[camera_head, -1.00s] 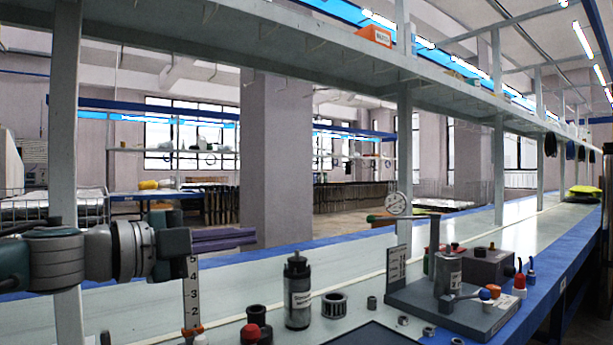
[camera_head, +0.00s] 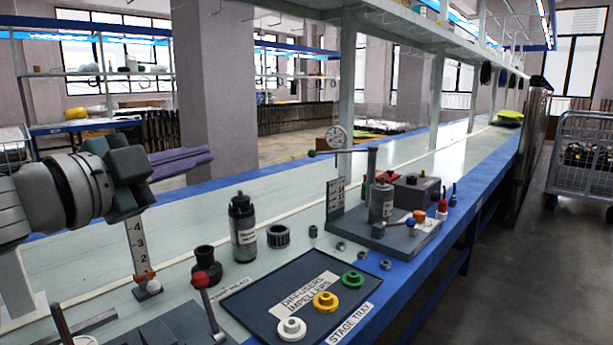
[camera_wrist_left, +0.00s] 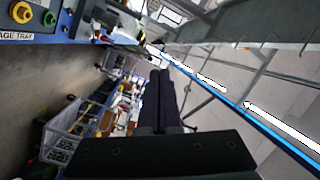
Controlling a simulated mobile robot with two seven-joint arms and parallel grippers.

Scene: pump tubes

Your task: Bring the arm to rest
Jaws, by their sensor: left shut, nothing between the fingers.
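My left gripper (camera_head: 181,162) comes in from the left in the head view, held above the bench. Its two dark purple fingers lie together with nothing between them. The fingers also show pressed together in the left wrist view (camera_wrist_left: 158,100), where they point out into the room, clear of any object. My right gripper is in neither view.
Below stands a tray (camera_head: 246,305) with white, yellow and green impellers. A black bottle (camera_head: 243,226), a number post (camera_head: 138,247) and a red-knobbed lever (camera_head: 207,298) stand nearby. A pump fixture (camera_head: 381,236) is farther right. A wire cart (camera_head: 584,165) stands beyond the aisle.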

